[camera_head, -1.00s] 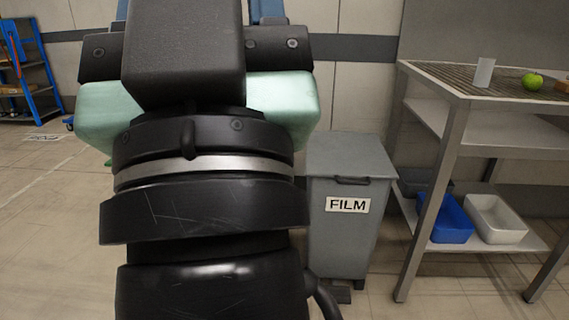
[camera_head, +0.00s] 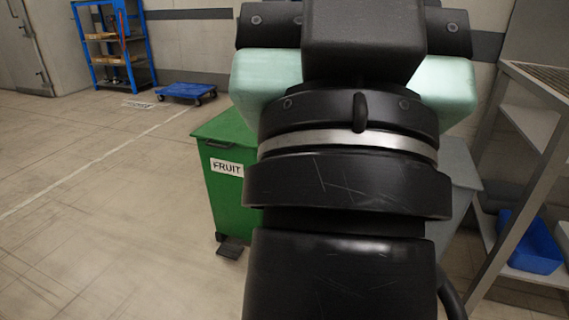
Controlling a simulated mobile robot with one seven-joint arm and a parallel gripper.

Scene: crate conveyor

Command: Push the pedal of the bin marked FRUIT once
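The green bin marked FRUIT (camera_head: 228,190) stands on the floor left of centre, its lid shut. Its right side is hidden behind my arm. Its dark pedal (camera_head: 231,248) sticks out at the foot of its front, low above the floor, with nothing touching it. My arm fills the middle of the view from top to bottom. My gripper's fingers do not show, so I cannot tell where they are relative to the pedal.
A grey bin (camera_head: 462,185) stands partly hidden right of my arm. A metal table (camera_head: 546,88) with a blue tub (camera_head: 532,243) on its lower shelf stands at the right. A blue cart (camera_head: 186,91) and blue shelf rack (camera_head: 112,50) are at the back left. The left floor is clear.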

